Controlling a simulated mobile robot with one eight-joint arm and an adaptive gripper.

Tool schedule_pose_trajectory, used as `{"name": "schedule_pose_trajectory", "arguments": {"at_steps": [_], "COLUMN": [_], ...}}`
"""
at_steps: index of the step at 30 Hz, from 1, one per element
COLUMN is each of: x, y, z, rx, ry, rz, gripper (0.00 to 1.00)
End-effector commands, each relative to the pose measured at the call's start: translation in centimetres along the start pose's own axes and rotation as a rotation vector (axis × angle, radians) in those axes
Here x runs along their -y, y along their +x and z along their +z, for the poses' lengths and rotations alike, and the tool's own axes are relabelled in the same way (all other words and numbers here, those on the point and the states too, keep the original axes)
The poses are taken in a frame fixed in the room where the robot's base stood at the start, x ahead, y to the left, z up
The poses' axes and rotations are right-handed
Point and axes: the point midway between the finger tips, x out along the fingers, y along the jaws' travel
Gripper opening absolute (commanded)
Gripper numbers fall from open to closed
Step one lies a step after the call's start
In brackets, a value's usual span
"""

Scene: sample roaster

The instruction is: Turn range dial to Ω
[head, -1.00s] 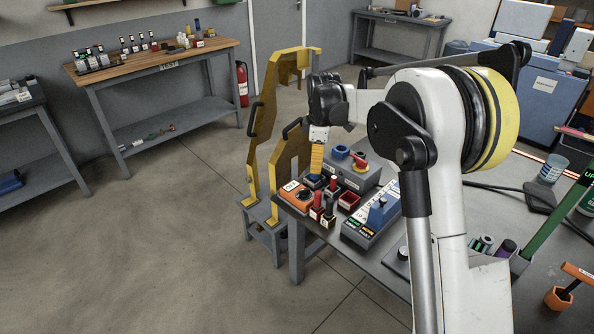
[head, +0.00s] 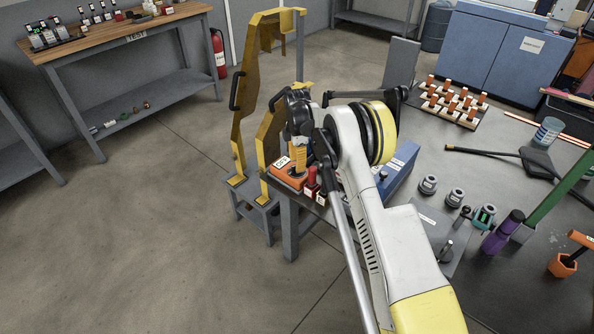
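The orange meter (head: 282,171) with a white label sits at the left corner of the grey workbench. Its range dial and the Ω mark cannot be made out; my gripper and arm cover much of that area. My gripper (head: 298,168) points down with its yellow fingers over the right part of the orange meter. I cannot tell whether it touches the dial, or how far apart the fingers are. Red and black upright pieces (head: 312,183) stand just right of the meter, close to the fingers.
A yellow-framed stand (head: 240,110) rises behind the bench's left end. A blue box (head: 399,170) lies behind my arm. The workbench (head: 480,175) also holds a rack of orange-topped pieces (head: 441,113) and a purple cylinder (head: 503,230). Open floor lies left.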

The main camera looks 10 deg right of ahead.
Motion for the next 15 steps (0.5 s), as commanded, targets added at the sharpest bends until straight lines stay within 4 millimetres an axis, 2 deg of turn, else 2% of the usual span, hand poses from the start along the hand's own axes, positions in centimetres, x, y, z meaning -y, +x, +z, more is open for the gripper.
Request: {"name": "schedule_pose_trajectory", "arguments": {"at_steps": [1, 5, 14, 15], "x": [0.0, 0.0, 0.0, 0.0], "y": [0.9, 1.9, 2.0, 2.0], "z": [0.0, 0.0, 0.0, 0.0], "rx": [0.000, 0.000, 0.000, 0.000], "ry": [0.000, 0.000, 0.001, 0.001], "rz": [0.000, 0.000, 0.000, 0.000], "gripper": [0.37, 0.37, 0.37, 0.33]}}
